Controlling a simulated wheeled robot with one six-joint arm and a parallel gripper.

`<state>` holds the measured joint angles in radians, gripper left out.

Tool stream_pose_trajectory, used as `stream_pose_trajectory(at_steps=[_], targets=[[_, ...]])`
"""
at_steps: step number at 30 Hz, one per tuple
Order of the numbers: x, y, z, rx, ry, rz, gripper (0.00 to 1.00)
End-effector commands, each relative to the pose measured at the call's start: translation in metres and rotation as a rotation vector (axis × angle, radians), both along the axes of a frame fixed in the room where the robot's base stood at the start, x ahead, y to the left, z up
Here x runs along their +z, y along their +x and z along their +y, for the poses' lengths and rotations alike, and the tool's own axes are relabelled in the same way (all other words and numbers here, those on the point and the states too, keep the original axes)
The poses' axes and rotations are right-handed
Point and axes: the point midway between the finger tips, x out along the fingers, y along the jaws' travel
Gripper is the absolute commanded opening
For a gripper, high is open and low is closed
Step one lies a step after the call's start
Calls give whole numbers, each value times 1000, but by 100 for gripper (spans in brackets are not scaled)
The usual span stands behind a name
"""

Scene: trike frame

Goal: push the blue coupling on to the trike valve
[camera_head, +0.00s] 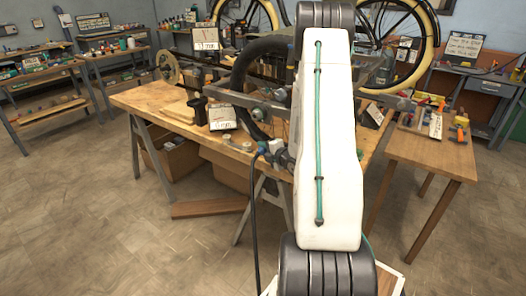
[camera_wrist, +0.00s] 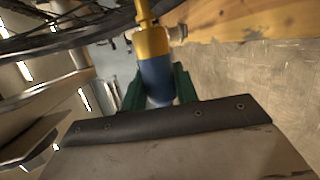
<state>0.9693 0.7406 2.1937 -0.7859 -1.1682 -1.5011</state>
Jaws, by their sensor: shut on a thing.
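In the wrist view, the blue coupling (camera_wrist: 157,78) sits between the two green fingers of my gripper (camera_wrist: 158,88), which is shut on it. A yellow, brass-like piece (camera_wrist: 152,42) meets the coupling's far end and narrows to a thin stem at the top of the picture. I cannot tell whether this piece is the trike valve or part of the coupling, or how deeply the two are joined. In the head view my white arm covers the middle of the picture, and I cannot make out the coupling or the valve there.
A wooden workbench (camera_head: 152,100) stands behind my arm, with a grey frame, a dark curved tube (camera_head: 247,62) and small items on it. A smaller wooden table (camera_head: 430,155) is at right. In the wrist view, spokes and a dark rim (camera_wrist: 70,40) are close at upper left.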

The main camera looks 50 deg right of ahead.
Motion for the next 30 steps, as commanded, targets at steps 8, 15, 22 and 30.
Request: stream_pose_trajectory(at_steps=[8,15,22,30], targets=[[0,0,-8,-2,-1,0,3],[0,0,-7,-1,-1,0,55],[2,-7,-6,-2,0,1,55],[13,-49,4,-4,0,0,55]])
